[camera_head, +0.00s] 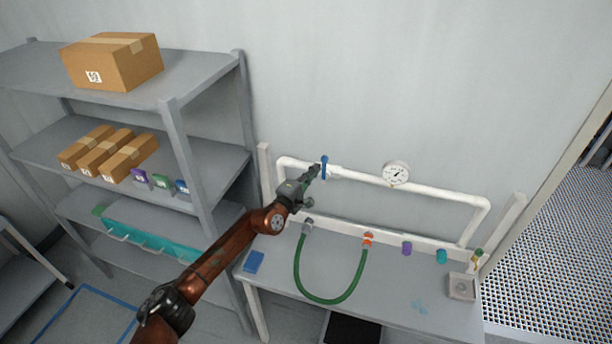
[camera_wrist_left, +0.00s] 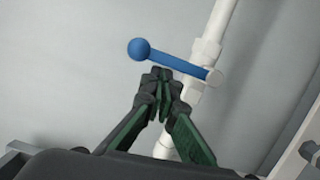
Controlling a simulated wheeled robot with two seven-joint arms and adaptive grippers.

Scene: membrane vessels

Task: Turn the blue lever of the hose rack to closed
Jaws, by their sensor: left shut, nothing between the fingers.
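The blue lever (camera_head: 324,167) sits on the white pipe (camera_head: 440,191) of the hose rack and stands roughly upright, across the pipe. In the left wrist view the lever (camera_wrist_left: 178,62) has a round knob at one end and crosses the white pipe (camera_wrist_left: 214,30). My left gripper (camera_head: 314,169) is shut and empty, just left of the lever. In the wrist view its fingertips (camera_wrist_left: 160,76) are close beside the lever's middle; I cannot tell whether they touch it. My right gripper is not in view.
A pressure gauge (camera_head: 396,173) sits on the pipe to the right. A green hose (camera_head: 328,301) hangs below in a loop over the grey bench (camera_head: 390,307). A shelf unit (camera_head: 184,150) with boxes stands at the left. The wall above the pipe is clear.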

